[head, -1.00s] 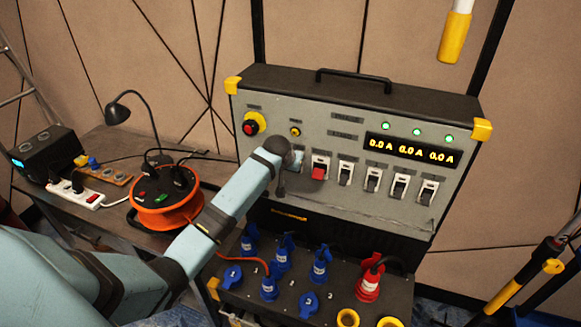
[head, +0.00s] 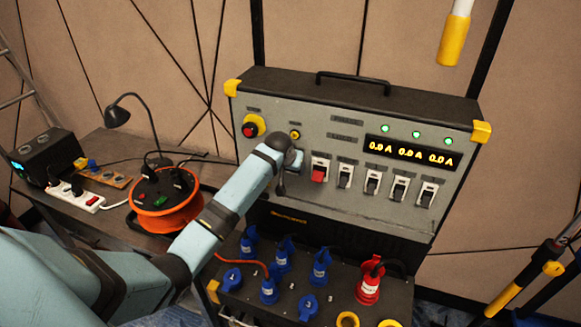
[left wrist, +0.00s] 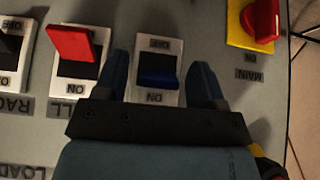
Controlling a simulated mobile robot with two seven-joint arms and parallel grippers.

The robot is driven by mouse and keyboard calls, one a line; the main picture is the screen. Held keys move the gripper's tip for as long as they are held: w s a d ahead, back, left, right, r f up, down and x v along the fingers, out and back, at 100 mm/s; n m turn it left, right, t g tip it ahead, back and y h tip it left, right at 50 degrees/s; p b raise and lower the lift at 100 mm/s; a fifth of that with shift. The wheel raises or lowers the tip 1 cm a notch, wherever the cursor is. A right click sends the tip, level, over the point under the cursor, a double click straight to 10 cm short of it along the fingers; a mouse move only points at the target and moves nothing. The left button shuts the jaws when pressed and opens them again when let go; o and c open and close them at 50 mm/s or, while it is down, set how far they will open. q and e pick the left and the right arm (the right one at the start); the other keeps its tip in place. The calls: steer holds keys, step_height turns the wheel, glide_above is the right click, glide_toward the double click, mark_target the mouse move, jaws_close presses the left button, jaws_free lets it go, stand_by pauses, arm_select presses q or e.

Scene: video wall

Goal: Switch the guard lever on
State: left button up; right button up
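A blue lever (left wrist: 158,82) sits in a white switch plate on the grey panel (head: 330,205). In the left wrist view, which shows the panel upside down, the blue part lies near the ON end of its plate, and OFF is readable at the other end. Its name label is hidden. My left gripper (left wrist: 158,78) is open, with one finger on each side of this lever; I cannot tell if they touch it. In the head view my left gripper (head: 283,183) is at the panel, and my wrist hides the blue lever. My right gripper is not in view.
A red lever (head: 319,174) is beside it, then several black levers to the right. A red main knob (head: 250,129) is at the panel's left. Blue and red plugs (head: 368,288) stand below. An orange cable reel (head: 167,213) stands on the left table.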

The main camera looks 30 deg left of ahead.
arm_select(q)
steer(key=b+v, duration=0.2)
steer(key=v, duration=1.2)
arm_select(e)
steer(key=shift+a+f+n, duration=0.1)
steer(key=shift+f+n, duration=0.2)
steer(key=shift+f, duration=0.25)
arm_select(q)
steer(key=shift+f, duration=0.15)
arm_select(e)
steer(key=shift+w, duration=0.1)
